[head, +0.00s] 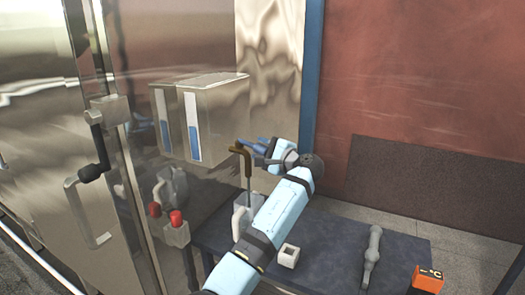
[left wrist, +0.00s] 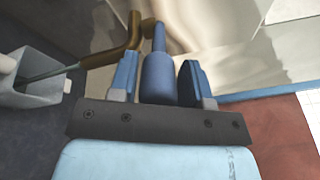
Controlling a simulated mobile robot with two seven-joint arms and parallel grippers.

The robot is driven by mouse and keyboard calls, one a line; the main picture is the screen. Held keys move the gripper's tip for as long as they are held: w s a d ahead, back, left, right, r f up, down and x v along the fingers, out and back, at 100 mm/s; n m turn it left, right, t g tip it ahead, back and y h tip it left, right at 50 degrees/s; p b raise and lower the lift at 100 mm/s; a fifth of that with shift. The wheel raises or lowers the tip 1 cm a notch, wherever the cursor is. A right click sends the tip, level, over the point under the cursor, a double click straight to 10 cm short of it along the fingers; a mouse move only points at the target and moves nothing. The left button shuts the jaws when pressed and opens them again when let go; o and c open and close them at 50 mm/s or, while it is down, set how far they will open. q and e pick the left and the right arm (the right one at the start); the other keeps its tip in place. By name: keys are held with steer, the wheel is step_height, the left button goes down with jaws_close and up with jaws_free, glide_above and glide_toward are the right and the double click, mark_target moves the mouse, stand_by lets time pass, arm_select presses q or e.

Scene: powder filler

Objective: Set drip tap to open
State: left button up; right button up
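The tap has a bent brass-brown pipe (head: 240,150) with a blue handle (left wrist: 157,76) on its end. In the head view it stands above the middle of the dark bench, by the steel boxes. My left gripper (head: 268,151) is at the handle, coming from the right. In the left wrist view my left gripper (left wrist: 157,80) has one finger on each side of the blue handle, with narrow gaps showing. A thin rod runs from the brown pipe into a grey jug (left wrist: 35,85). My right gripper is not in view.
A steel cabinet door (head: 100,150) with handles fills the left. A small white box (head: 289,256), a grey object (head: 373,250) and an orange block (head: 428,279) are to the right.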

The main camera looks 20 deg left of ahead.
arm_select(q)
steer(key=shift+d+f, duration=0.1)
steer(key=shift+d, duration=0.05)
steer(key=b+v, duration=0.2)
steer(key=v, duration=1.1)
steer(key=shift+d, duration=0.3)
steer(key=shift+s, duration=0.1)
